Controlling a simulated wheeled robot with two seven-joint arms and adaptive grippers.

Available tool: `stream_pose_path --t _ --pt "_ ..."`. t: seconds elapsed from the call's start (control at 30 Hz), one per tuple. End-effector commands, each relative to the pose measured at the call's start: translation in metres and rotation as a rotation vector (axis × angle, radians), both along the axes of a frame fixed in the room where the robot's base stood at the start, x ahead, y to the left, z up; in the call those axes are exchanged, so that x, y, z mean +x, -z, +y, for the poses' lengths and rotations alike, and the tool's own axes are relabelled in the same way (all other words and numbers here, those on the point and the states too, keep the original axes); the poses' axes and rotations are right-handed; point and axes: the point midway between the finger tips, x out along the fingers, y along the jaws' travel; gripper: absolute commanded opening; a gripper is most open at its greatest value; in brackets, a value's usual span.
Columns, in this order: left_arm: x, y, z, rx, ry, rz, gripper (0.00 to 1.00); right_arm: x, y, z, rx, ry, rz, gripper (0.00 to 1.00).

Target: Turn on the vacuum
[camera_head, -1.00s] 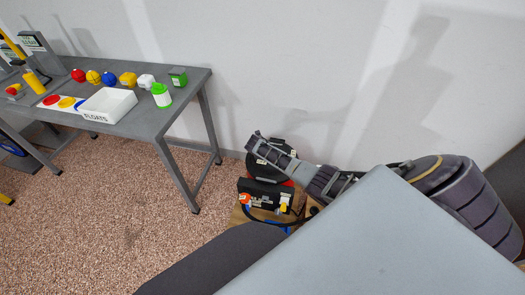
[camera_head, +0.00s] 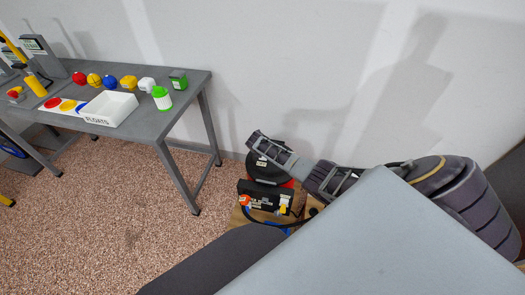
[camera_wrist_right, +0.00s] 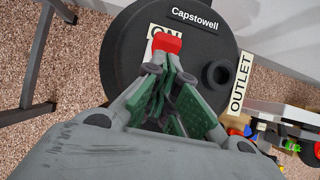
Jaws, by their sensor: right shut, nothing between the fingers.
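The vacuum (camera_head: 267,170) is a dark round drum with a red band, on the floor to the right of the table, partly hidden by my right arm. In the right wrist view its black lid (camera_wrist_right: 125,50) carries a "Capstowell" label, a partly covered "ON" label (camera_wrist_right: 155,31), a red switch (camera_wrist_right: 167,43) and an "OUTLET" label (camera_wrist_right: 240,82) beside a round port. My right gripper (camera_wrist_right: 167,68) is shut and empty, its tips just below the red switch in the picture. I cannot tell whether they touch it. My left gripper is not in view.
A grey table (camera_head: 185,105) stands at the left with a white "FLOATS" tray (camera_head: 108,121) and coloured objects on it. A black case (camera_head: 262,196) with orange and yellow parts sits in front of the vacuum. A wall is close behind.

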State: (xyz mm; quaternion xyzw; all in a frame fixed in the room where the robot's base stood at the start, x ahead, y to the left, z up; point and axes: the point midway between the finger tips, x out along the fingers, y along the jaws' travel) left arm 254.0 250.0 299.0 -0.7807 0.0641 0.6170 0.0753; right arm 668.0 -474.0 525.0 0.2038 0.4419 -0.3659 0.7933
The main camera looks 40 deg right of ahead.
Motion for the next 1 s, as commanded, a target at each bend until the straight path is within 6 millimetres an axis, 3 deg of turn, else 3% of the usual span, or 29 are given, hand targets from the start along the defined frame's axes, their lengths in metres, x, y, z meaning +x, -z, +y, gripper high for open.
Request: stream_pose_path --t 0.37,1.0 --pt "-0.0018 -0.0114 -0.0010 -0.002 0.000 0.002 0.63 0.0002 -0.0110 -0.0003 0.000 0.001 0.000 0.00" --pt "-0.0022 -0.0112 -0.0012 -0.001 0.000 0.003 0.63 -0.0010 -0.0130 0.0007 0.000 0.000 0.000 0.00"
